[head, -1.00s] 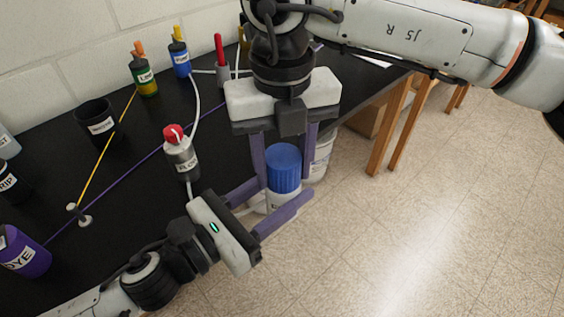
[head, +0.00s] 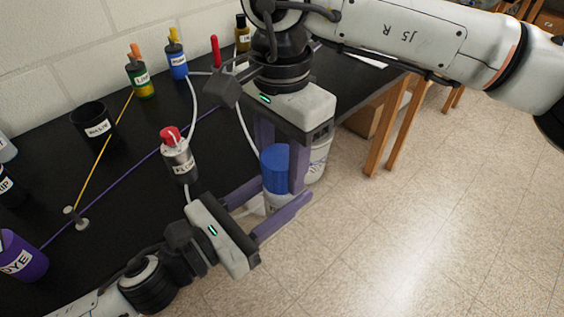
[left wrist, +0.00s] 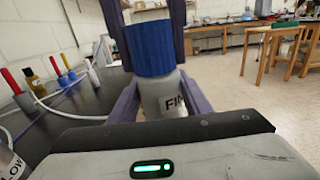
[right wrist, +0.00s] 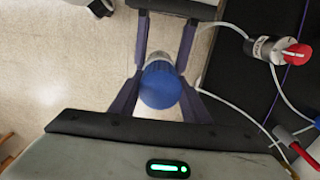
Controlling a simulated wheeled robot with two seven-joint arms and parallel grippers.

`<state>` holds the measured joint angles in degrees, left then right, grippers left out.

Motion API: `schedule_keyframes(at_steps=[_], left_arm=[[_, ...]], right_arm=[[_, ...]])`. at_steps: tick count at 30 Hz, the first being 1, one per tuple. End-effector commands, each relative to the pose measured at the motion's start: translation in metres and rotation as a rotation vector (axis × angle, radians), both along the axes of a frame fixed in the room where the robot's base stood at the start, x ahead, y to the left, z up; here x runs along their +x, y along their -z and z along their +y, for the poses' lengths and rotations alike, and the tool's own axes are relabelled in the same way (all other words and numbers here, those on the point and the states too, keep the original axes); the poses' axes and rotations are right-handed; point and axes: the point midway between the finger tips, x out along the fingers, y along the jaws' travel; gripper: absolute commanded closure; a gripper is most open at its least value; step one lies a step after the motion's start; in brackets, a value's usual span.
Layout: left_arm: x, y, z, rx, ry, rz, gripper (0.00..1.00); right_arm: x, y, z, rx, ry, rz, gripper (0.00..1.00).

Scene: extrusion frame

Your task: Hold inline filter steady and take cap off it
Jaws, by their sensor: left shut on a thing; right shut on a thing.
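The inline filter (head: 276,203) is a pale upright cylinder, lettered "FI…" in the left wrist view (left wrist: 163,98). Its ribbed blue cap (head: 275,166) sits on top, with no gap visible between them; it also shows from above in the right wrist view (right wrist: 160,86). My left gripper (head: 283,198) reaches in from the left, its purple fingers shut on the filter's body. My right gripper (head: 280,168) points down from above, its fingers shut on the cap. The right fingers hide part of the cap, and the left fingers hide part of the body.
The black bench (head: 120,190) holds labelled bottles, a black cup (head: 92,125) and a red-knobbed flow valve (head: 179,158) with white tubing. Yellow and purple cords cross the bench. A white bucket (head: 319,158) stands behind the filter. Open floor lies to the right.

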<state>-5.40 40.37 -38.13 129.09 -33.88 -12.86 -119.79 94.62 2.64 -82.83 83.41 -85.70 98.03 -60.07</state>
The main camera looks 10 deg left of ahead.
Motion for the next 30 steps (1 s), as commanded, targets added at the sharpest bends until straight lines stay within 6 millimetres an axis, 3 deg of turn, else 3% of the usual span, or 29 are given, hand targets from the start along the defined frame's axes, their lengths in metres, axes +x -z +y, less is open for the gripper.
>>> schedule_keyframes(at_steps=[19, 30], left_arm=[[-0.002, -0.001, -0.002, -0.005, 0.006, 0.002, 1.0], [-0.002, 0.0, -0.001, -0.003, 0.005, 0.004, 1.0]], right_arm=[[0.001, -0.002, 0.001, 0.006, 0.008, -0.004, 0.84], [0.002, -0.014, 0.001, 0.006, 0.008, -0.006, 0.84]])
